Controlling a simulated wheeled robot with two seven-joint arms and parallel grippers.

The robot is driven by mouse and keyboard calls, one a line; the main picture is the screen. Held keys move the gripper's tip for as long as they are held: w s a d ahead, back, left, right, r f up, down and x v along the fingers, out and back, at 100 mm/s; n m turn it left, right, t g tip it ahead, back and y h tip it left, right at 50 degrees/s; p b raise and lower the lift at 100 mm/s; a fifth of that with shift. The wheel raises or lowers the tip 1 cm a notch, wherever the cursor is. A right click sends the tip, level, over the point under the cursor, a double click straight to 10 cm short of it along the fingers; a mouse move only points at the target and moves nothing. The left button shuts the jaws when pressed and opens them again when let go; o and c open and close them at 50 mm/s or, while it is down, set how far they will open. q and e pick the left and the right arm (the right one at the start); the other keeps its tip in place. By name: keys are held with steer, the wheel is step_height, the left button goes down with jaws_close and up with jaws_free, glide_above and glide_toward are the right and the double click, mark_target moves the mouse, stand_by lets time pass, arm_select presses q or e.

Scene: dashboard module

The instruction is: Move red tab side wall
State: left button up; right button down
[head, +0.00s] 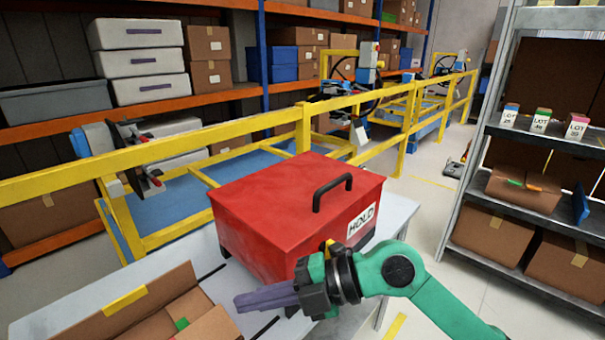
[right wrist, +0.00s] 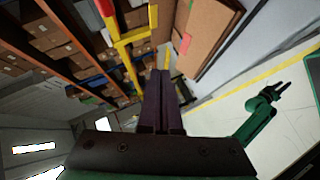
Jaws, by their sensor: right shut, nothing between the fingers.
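An open cardboard box (head: 98,318) stands at the table's near left, cut off by the frame edge. Yellow tape and a green tab (head: 181,324) show on it. In the right wrist view a cardboard wall (right wrist: 208,38) carries a small red tab (right wrist: 185,43).
A red case (head: 270,220) with a black handle and a HOLD label stands on the pale table (head: 395,215) behind my right gripper. A yellow rail (head: 230,131) runs behind it. A metal shelf (head: 520,195) with cartons stands at the right.

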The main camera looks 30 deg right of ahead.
arm_select(q)
steer(key=shift+s, duration=0.1)
steer(key=shift+c, duration=1.2)
jaws_close()
steer(key=shift+a, duration=0.15)
arm_select(e)
steer(key=w+d+r+m+t+h, duration=0.1)
steer(key=w+d+r+t, duration=0.4)
steer(key=r, duration=0.4)
steer(key=w+d+r+m+t+h, duration=0.1)
steer(key=w+d+r+m+t, duration=0.1)
steer(key=w+d+r+t, duration=0.4)
steer(key=w+d+r, duration=0.1)
steer(key=d+r, duration=0.2)
steer(key=d, duration=0.1)
